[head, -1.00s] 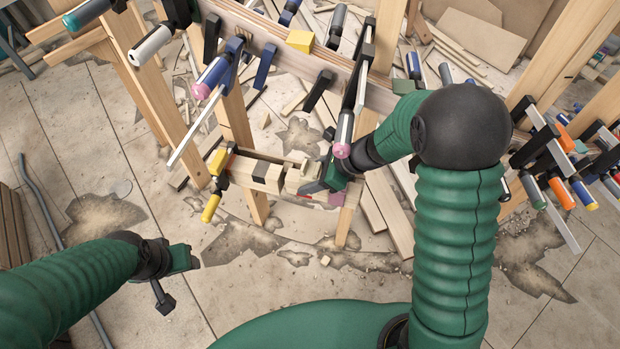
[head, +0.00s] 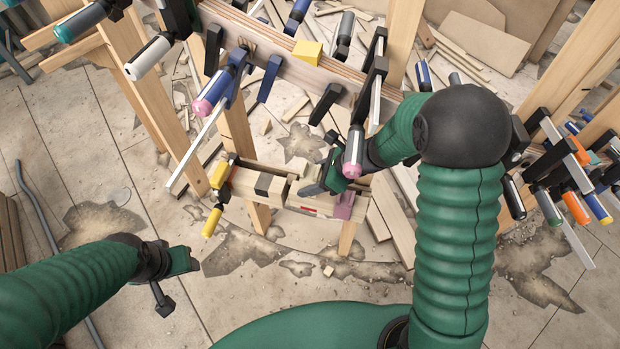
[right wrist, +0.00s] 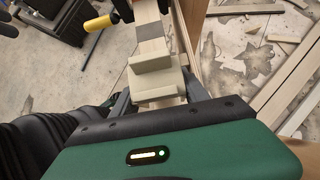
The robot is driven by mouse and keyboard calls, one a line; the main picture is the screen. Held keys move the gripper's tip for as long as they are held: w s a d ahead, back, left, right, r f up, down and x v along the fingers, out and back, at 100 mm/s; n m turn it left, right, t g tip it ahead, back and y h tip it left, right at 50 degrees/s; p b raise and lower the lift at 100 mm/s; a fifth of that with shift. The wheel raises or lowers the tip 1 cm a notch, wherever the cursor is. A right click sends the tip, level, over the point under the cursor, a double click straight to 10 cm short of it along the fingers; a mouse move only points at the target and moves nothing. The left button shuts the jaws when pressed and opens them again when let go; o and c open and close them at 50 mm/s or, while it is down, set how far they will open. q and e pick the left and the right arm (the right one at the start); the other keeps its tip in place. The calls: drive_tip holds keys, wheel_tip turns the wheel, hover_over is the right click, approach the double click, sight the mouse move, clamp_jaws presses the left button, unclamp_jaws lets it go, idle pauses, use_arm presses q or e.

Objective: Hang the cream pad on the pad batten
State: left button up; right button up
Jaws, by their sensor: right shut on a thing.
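The cream pad (right wrist: 152,62) is held in my right gripper (head: 320,184), over or very close to the pad batten (head: 247,177). In the right wrist view, it lines up with the strip of the batten. I cannot tell whether it touches the batten. The jaws hide part of it in the head view. A dark pad (head: 264,184) sits on the batten left of the gripper and a pink pad (head: 344,206) right of it. My left gripper (head: 188,262) is low at the left, away from the batten; its fingers are unclear.
A yellow-handled clamp (head: 212,221) is at the batten's left end. Several clamps hang from the rail (head: 285,50) above, one pink-tipped (head: 353,152) close to my right gripper. More clamps (head: 575,205) crowd the right. Wood scraps lie on the floor.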

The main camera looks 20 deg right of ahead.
sight(310, 198)
drive_tip(key=shift+f, duration=0.5)
drive_tip(key=shift+f, duration=0.1)
drive_tip(key=shift+f+b, duration=1.5)
drive_tip(key=shift+f, duration=0.05)
drive_tip(key=shift+f+b, duration=1.05)
drive_tip(key=shift+f, duration=0.2)
drive_tip(key=shift+s+f, duration=0.15)
drive_tip(key=shift+s+a+f, duration=0.1)
drive_tip(key=shift+f, duration=0.15)
drive_tip(key=shift+f+b, duration=0.1)
drive_tip(key=shift+b, duration=0.25)
drive_tip(key=o, duration=1.5)
drive_tip(key=shift+s, duration=0.1)
drive_tip(key=shift+c, duration=0.2)
